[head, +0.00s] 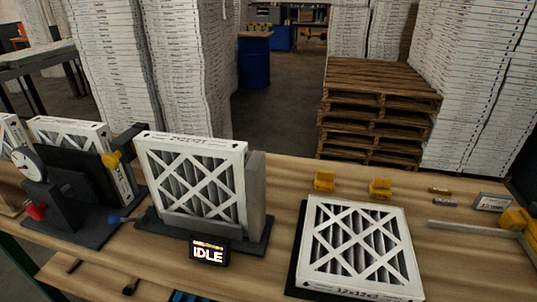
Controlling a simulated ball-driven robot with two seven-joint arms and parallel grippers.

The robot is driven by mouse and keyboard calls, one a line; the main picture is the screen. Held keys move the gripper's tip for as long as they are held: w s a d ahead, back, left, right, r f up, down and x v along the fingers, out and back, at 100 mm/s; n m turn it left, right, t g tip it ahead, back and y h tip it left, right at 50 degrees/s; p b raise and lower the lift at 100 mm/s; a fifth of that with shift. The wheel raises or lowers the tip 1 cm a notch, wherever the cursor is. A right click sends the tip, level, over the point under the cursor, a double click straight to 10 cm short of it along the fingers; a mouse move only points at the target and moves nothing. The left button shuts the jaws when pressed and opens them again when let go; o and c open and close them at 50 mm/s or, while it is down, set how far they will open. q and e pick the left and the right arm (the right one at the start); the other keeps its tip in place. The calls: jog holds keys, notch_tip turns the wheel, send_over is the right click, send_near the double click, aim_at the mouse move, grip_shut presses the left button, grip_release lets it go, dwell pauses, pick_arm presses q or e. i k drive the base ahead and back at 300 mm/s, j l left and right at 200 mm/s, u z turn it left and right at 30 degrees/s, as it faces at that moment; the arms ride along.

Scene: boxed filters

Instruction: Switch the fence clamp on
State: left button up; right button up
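A white-framed pleated filter (191,180) stands upright on a dark base plate (258,246), against a grey fence: a low front rail and a tall upright (256,195) at its right. A small black display (208,252) in front of it reads "IDLE". A blue lever-like part (116,219) lies by the left edge of that base. I cannot tell which part is the clamp's switch. Neither of my grippers shows in the head view.
At the left stands a dark fixture with a dial gauge (28,163), a red knob (36,212), a yellow knob (111,160) and another filter (70,133). A filter (358,248) lies flat at right. Two yellow blocks (324,181) (380,188) sit behind it. Bare wood separates the fixtures.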

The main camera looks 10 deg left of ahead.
aim_at(113, 220)
jog(key=u, duration=1.5)
